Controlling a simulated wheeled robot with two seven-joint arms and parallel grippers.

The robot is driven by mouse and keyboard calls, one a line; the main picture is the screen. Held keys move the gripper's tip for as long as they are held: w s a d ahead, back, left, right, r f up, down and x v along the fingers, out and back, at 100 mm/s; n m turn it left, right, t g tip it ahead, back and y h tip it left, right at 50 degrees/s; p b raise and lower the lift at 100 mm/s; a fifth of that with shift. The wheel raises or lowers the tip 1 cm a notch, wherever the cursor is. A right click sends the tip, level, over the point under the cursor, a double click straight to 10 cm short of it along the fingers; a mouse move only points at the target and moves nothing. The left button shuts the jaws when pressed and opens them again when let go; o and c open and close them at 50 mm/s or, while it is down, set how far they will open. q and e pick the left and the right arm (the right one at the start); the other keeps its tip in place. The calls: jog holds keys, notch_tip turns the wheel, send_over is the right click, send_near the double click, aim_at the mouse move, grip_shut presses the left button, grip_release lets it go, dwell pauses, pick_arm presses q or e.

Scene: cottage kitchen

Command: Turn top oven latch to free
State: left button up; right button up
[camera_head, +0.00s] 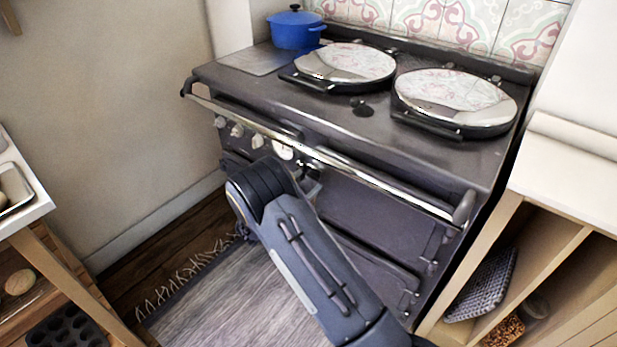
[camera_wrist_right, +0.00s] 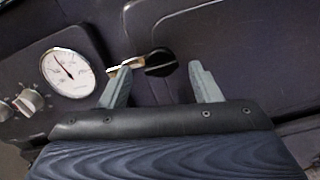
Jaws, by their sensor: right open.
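The dark range cooker (camera_head: 350,125) fills the middle of the head view. In the right wrist view, the oven latch (camera_wrist_right: 158,62) has a black knob and a short brass-coloured bar reaching left from it, on the dark oven front. My right gripper (camera_wrist_right: 161,70) is open, with one grey finger on each side of the latch's black knob. The left fingertip is close to the bar; I cannot tell if they touch. In the head view my right arm hides most of the latch area. My left gripper is not in view.
A round white gauge (camera_wrist_right: 67,73) and control knobs (camera_wrist_right: 28,101) are left of the latch. A metal rail (camera_head: 340,165) runs across the cooker front above my arm. A blue pot (camera_head: 295,30) stands on top. Wooden shelving (camera_head: 485,255) stands at the right.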

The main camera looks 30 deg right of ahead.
aim_at(311, 178)
jog(key=shift+x, duration=1.5)
jog(key=shift+s, duration=0.1)
grip_shut()
